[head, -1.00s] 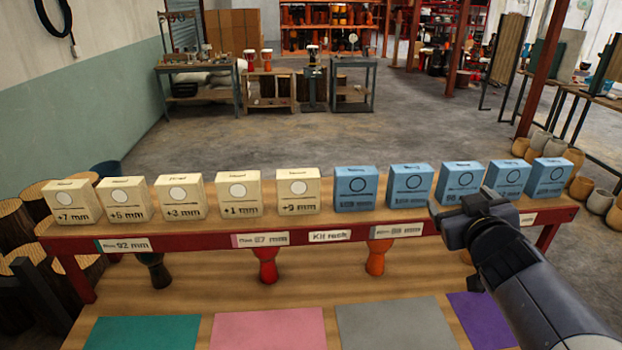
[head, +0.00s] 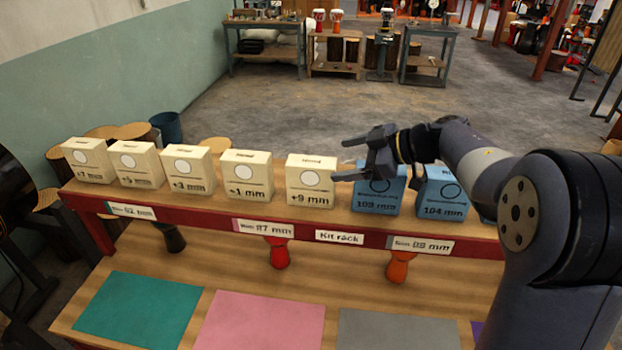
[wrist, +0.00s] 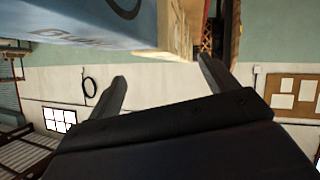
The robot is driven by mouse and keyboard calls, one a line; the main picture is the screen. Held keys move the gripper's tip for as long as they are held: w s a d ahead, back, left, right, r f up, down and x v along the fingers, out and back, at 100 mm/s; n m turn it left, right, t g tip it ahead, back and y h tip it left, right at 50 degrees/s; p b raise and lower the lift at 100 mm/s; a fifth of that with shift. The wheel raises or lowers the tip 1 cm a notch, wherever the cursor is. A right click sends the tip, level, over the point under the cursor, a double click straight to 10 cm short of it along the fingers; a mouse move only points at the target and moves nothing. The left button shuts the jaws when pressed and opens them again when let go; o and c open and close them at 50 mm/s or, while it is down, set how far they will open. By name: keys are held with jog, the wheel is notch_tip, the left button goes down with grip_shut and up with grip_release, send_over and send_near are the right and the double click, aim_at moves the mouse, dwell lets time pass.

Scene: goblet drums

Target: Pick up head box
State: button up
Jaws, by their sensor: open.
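A row of boxes stands upright on the kit rack (head: 465,235). The cream boxes are on the left, marked +7 (head: 88,160), +5 (head: 136,164), +3 (head: 188,170), +1 (head: 247,176) and +9 mm (head: 310,182). To their right are blue boxes marked 109 mm (head: 378,195) and 104 mm (head: 441,195). Small top labels are too blurred to read surely. My gripper (head: 350,158) is open and empty, pointing left in front of the 109 mm box's upper part.
Teal (head: 140,308), pink (head: 262,325) and grey (head: 398,330) mats lie on the lower board. Goblet drums (head: 278,252) hang under the rack. My arm hides the right end of the row. Workbenches (head: 265,45) stand behind, across open floor.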

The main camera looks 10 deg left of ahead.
aim_at(324, 165)
jog(key=x, duration=0.3)
jog(key=p+x, duration=0.1)
jog(key=x, duration=0.4)
jog(key=shift+s+a+f, duration=0.1)
jog(key=c, duration=1.5)
